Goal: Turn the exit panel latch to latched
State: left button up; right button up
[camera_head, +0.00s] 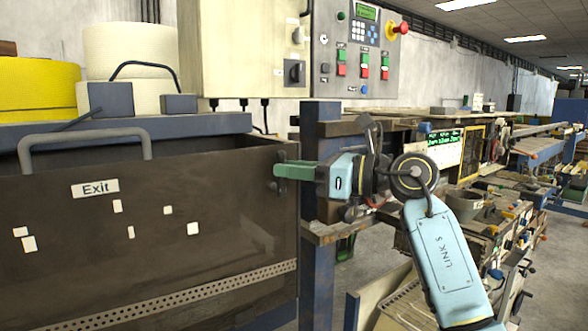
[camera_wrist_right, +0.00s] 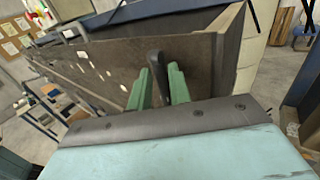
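In the right wrist view the latch lever (camera_wrist_right: 156,63) stands between my green fingers. My right gripper (camera_head: 279,170) reaches it from the right, fingers pointing left. In the right wrist view the fingers (camera_wrist_right: 161,88) sit close together on either side of the lever and appear shut on it. My left gripper is out of view.
A grey handle (camera_head: 85,140) rises from the panel's top. Above is a control box (camera_head: 355,50) with buttons and a red emergency stop. A workbench with machine parts (camera_head: 490,190) runs along the right. Grey floor (camera_head: 375,255) shows beyond the panel.

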grip_shut()
jog(key=n+h, duration=0.1)
jog(key=a+n+h, duration=0.1)
jog(key=shift+s+r+n, duration=0.15)
jog(key=shift+s+n, duration=0.2)
jog(key=shift+n, duration=0.05)
jog(key=n+h, duration=0.1)
jog(key=s+a+n+h, duration=0.1)
jog(key=n, duration=0.1)
jog(key=shift+a+f+h, duration=0.15)
jog(key=shift+f+h, duration=0.05)
jog(key=shift+h, duration=0.2)
jog(key=n+h+b, duration=0.1)
jog(key=a+f+n+t+h+b, duration=0.1)
jog(key=shift+s+a+n+h, duration=0.1)
jog(key=shift+s+n+h, duration=0.2)
jog(key=shift+s+h, duration=0.1)
jog(key=shift+s+a+f+n+t+h+b, duration=0.1)
jog(key=shift+a+f+n+t+h+b, duration=0.1)
jog(key=shift+f+n+t+h+b, duration=0.4)
jog(key=shift+s+a+f+n+t+h+b, duration=0.1)
jog(key=shift+a+f+n+h+b, duration=0.1)
jog(key=shift+n+h+b, duration=0.65)
jog(key=shift+o, duration=2.2)
grip_release()
